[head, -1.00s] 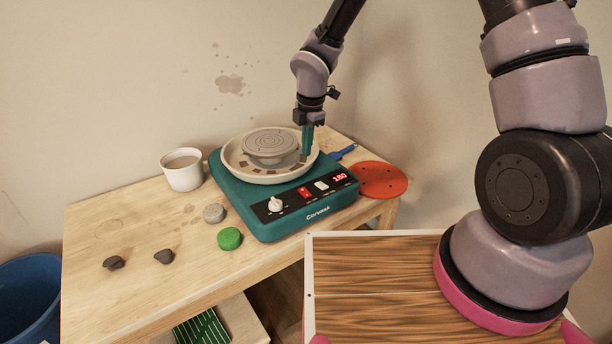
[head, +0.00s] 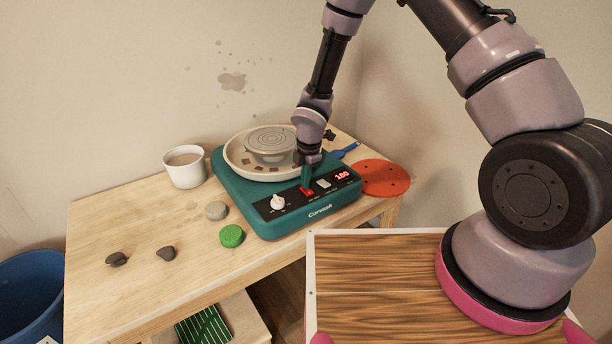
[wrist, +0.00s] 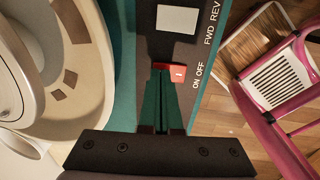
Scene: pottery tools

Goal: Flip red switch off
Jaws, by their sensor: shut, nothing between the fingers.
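The red switch (head: 307,191) sits on the black front panel of the teal pottery wheel (head: 240,200), between a white knob and a white switch. In the wrist view the red switch (wrist: 177,73) lies beside the printed words ON and OFF, partly hidden by the fingertips. My gripper (head: 306,184) is shut and empty, pointing down at the panel. In the wrist view its teal fingers (wrist: 161,78) are together with their tips at the red switch; whether they touch it I cannot tell. The display (head: 343,175) is lit and reads about 180.
The wheel head and splash pan (head: 238,160) are just behind my gripper. The white knob (head: 278,202) and white switch (head: 324,183) flank the red switch. A white cup (head: 185,170), green sponge (head: 231,236) and orange disc (head: 384,178) are around the wheel.

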